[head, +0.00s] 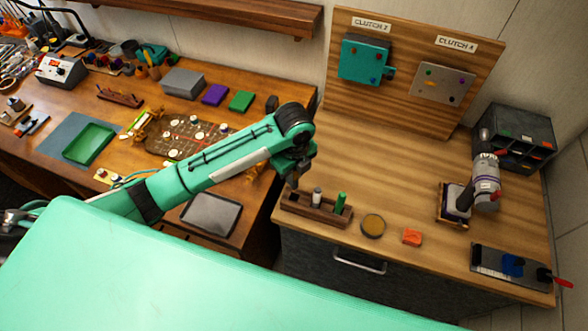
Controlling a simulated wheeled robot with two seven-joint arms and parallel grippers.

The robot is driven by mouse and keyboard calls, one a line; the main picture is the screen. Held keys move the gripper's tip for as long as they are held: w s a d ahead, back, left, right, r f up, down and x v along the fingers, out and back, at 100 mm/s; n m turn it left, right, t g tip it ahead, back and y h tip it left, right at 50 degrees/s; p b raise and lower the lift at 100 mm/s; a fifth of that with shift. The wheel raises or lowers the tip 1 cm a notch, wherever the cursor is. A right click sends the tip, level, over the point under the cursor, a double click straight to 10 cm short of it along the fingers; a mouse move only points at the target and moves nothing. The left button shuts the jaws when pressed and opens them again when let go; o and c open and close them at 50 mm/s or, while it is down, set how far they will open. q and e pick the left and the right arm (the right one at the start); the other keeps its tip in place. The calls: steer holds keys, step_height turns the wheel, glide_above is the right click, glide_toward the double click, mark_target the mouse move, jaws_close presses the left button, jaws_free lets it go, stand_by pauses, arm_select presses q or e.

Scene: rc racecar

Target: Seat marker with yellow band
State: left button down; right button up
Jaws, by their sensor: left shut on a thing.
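A dark wooden marker rack (323,213) stands at the front left of the right-hand bench. A grey-capped marker (316,196) and a green marker (340,202) stand upright in it. My left gripper (292,182) points down over the rack's left end, to the left of the grey-capped marker. It is shut on a small dark thing, apparently a marker, mostly hidden by the fingers. I cannot make out a yellow band, or whether its lower end touches the rack. My right gripper is not in view.
A round amber dish (373,225) and an orange block (412,237) lie right of the rack. A stand device (485,185) and a dark tray (510,268) are farther right. A pegboard panel (410,75) stands behind. The bench middle is clear.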

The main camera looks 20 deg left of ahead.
arm_select(q)
steer(key=shift+f+b, duration=0.45)
steer(key=shift+f, duration=1.05)
steer(key=shift+r, duration=0.1)
steer(key=shift+p, duration=0.3)
steer(key=shift+p, duration=0.45)
steer(key=shift+p, duration=0.4)
